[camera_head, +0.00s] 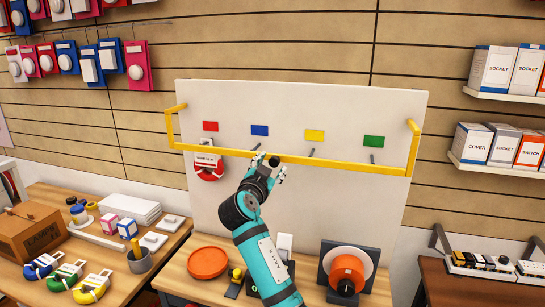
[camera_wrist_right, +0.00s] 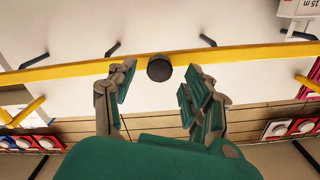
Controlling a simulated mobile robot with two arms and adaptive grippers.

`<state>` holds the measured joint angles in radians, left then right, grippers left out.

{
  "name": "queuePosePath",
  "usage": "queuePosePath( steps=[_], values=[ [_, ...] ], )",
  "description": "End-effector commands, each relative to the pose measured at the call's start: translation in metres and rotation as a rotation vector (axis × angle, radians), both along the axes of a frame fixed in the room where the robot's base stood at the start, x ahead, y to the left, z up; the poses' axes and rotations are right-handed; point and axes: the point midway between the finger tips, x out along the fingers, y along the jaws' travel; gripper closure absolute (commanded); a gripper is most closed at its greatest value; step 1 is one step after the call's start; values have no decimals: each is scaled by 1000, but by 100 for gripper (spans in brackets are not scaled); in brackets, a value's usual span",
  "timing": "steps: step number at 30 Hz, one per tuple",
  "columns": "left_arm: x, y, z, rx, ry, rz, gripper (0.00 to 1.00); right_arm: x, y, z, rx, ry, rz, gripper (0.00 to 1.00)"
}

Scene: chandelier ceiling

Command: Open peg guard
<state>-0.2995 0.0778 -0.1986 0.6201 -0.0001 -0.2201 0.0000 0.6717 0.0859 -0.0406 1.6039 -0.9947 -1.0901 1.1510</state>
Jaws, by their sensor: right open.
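The peg guard is a yellow bar (camera_head: 350,166) across the white board, with an arm bent back to the board at each end. In the right wrist view the bar (camera_wrist_right: 245,55) runs across above my fingertips. A black round knob (camera_head: 274,161) sits at its middle; it also shows in the wrist view (camera_wrist_right: 159,68). My right gripper (camera_head: 268,170) is open, its fingers on either side of the knob in the wrist view. I see no clear contact with the knob. My left gripper is not in view.
Dark pegs (camera_head: 372,158) stick out below red, blue, yellow and green labels. A red coil with a tag (camera_head: 208,170) hangs at the left peg. Below are an orange dish (camera_head: 208,262) and an orange reel (camera_head: 347,272). Boxes fill the right shelves (camera_head: 495,172).

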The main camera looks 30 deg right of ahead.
Motion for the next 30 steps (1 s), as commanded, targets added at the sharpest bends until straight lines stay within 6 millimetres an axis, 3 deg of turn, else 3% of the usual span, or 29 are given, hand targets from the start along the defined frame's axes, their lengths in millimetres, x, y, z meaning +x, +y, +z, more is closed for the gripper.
queuePosePath(
  steps=[6, 16, 27, 30],
  values=[
    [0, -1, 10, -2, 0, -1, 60, 13, -15, 1, -1, 1, 0, 49],
    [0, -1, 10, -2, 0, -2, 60, 15, -17, -1, 0, 0, 1, 50],
    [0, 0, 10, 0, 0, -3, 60, 15, -17, -1, 0, 1, 1, 98],
    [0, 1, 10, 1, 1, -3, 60, 15, -17, -1, 0, 1, 1, 100]
  ],
)
